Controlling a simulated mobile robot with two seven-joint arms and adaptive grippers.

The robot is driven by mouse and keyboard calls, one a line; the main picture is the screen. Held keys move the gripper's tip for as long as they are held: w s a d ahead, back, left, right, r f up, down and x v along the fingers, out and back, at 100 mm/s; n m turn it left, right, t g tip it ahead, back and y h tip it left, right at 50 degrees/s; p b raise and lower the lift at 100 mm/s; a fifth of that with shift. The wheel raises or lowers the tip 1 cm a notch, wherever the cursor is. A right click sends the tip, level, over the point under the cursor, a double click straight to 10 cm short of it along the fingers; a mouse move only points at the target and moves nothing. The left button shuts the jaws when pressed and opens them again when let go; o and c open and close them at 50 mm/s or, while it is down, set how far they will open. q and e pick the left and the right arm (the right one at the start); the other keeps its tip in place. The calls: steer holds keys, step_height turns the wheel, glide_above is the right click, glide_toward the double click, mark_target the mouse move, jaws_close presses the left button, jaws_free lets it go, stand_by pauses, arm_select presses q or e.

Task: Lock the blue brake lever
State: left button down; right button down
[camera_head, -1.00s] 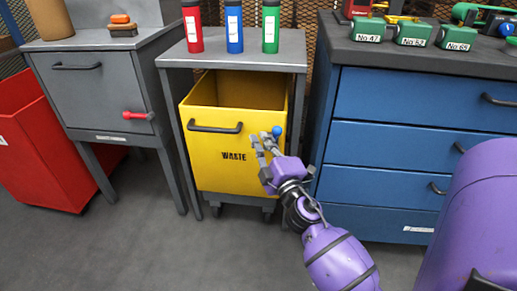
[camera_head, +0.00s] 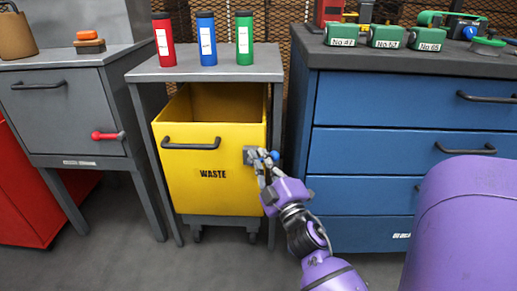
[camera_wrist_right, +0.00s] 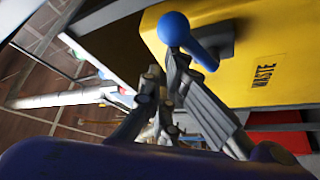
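The blue brake lever, with a round ball knob (camera_head: 275,155), sits on a grey plate (camera_head: 249,155) at the right of the yellow waste bin's front (camera_head: 185,185). The knob points right, near the bin's right edge. In the right wrist view the blue knob (camera_wrist_right: 174,28) and its short arm run down-right to the grey mount. My right gripper (camera_head: 260,160) is at the lever. In the wrist view its fingers (camera_wrist_right: 166,68) are apart just below the knob, one tip overlapping its lower edge; contact is unclear. Nothing is between them. My left gripper is not in view.
The bin stands under a grey table (camera_head: 212,65) bearing red, blue and green cylinders. A blue drawer cabinet (camera_head: 380,97) stands close on the right. A grey cabinet with a red handle (camera_head: 108,136) stands on the left. Open floor lies in front.

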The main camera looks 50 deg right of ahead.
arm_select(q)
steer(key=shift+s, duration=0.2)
arm_select(e)
steer(key=shift+s+d+f, duration=0.4)
steer(key=shift+s+f, duration=0.05)
steer(key=shift+f, duration=0.1)
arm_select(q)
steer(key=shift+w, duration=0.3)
arm_select(e)
steer(key=shift+d+f, duration=0.1)
steer(key=shift+f, duration=0.05)
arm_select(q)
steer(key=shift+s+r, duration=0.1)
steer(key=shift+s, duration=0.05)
arm_select(e)
step_height(320, 180, up, 10)
steer(key=shift+a, duration=0.2)
stand_by(0.4)
